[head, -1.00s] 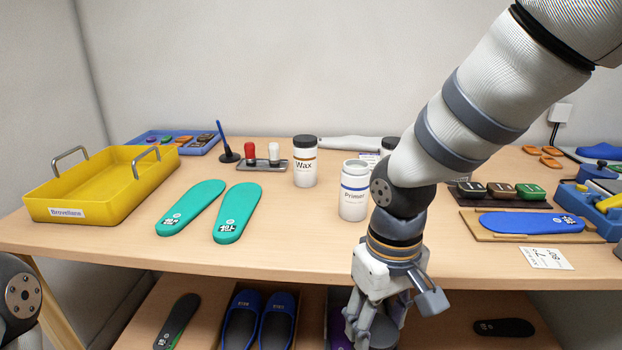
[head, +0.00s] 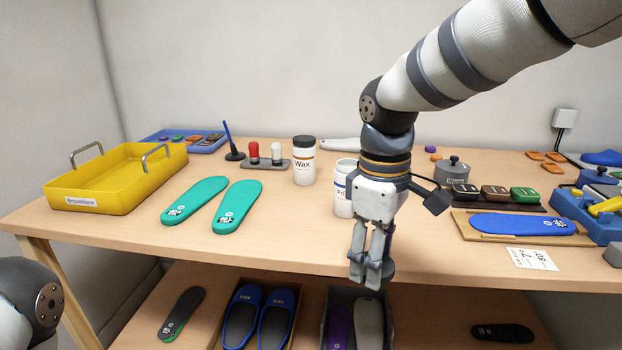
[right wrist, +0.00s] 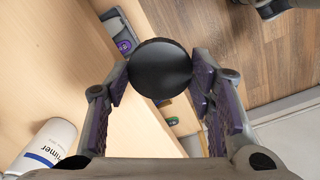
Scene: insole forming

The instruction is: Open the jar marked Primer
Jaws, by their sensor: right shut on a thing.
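The Primer jar (head: 342,188) is white with a blue-lined label and stands upright on the table, partly hidden behind my right gripper. Its top shows white, with no dark lid on it. It also shows in the right wrist view (right wrist: 45,145), at the lower left. My right gripper (head: 371,272) points down at the table's front edge, shut on a round black lid (right wrist: 160,68). The lid is between the fingertips, apart from the jar. My left gripper is out of view; only part of my left arm shows at the lower left.
The Wax jar (head: 304,168) with a dark lid stands left of the Primer jar. Teal insoles (head: 237,206) and a yellow tray (head: 120,195) lie further left. A blue insole (head: 520,224) is on the right. Bare tabletop (head: 290,235) lies in front of the jars.

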